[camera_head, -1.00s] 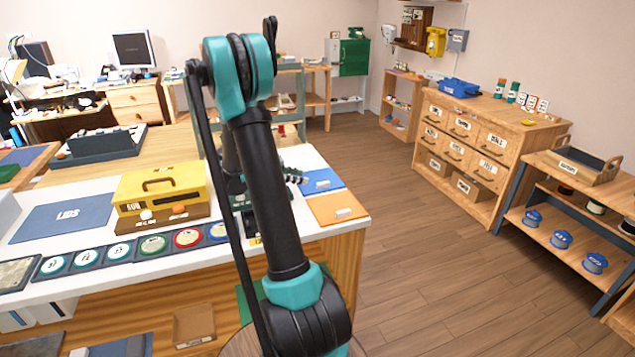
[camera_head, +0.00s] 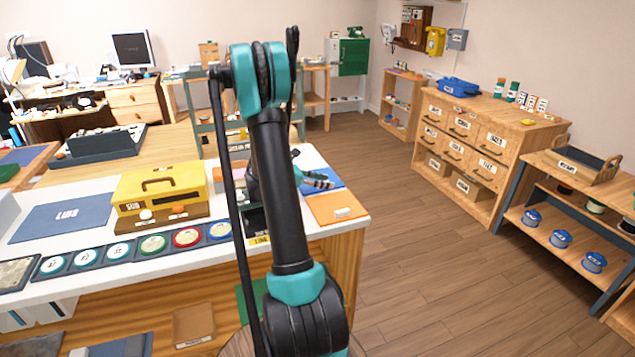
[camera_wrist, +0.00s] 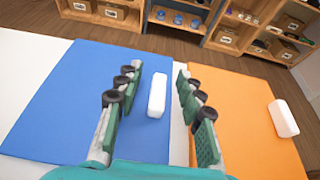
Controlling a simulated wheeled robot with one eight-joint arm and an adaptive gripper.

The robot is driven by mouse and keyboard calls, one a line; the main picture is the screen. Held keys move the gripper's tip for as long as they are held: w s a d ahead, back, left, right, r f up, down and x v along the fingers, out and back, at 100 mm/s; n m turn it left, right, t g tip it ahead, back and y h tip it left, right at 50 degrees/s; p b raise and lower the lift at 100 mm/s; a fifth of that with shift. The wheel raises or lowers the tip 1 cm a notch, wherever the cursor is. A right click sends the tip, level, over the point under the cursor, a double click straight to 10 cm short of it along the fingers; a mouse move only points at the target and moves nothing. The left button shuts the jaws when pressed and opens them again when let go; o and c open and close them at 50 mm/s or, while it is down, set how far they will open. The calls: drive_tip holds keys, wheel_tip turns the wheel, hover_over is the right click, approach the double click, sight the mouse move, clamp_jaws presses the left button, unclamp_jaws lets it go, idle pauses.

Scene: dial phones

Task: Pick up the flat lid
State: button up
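I cannot pick out a flat lid for certain. A blue mat marked LIDS (camera_head: 65,217) lies on the white counter at the left, with no lid visible on it. My gripper (camera_wrist: 160,70) is open and empty over the right part of a plain blue mat (camera_wrist: 70,95). A small white block (camera_wrist: 157,95) on that mat shows between the fingers, below them. In the head view my gripper (camera_head: 318,181) is partly hidden by my arm.
An orange mat (camera_wrist: 235,120) with another white block (camera_wrist: 283,118) lies to the right. A yellow box (camera_head: 160,187) and a row of coloured round dials (camera_head: 153,244) stand on the counter. The wooden floor right of the counter is clear.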

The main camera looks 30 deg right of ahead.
clamp_jaws()
idle(0.4)
